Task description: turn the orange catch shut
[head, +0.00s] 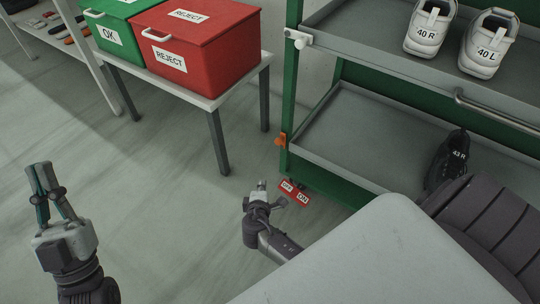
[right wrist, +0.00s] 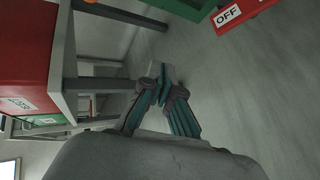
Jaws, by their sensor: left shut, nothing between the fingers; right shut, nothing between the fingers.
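The orange catch (head: 281,140) sits on the front green post of the rack, at the height of the lower shelf, in the head view. I do not make it out in the right wrist view. My right gripper (head: 262,185) is below the catch and a little left of it in the picture, apart from it. Its fingers meet at the tips in the right wrist view (right wrist: 162,82), with nothing between them. My left gripper (head: 39,166) is far to the left, fingers up, shut and empty.
A red plate with OFF and ON labels (head: 295,192) is low on the rack, close to my right gripper. A white catch (head: 299,39) is higher on the post. White shoes (head: 428,28) and a black shoe (head: 449,158) stand on the shelves. A red REJECT box (head: 195,45) is on a table left.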

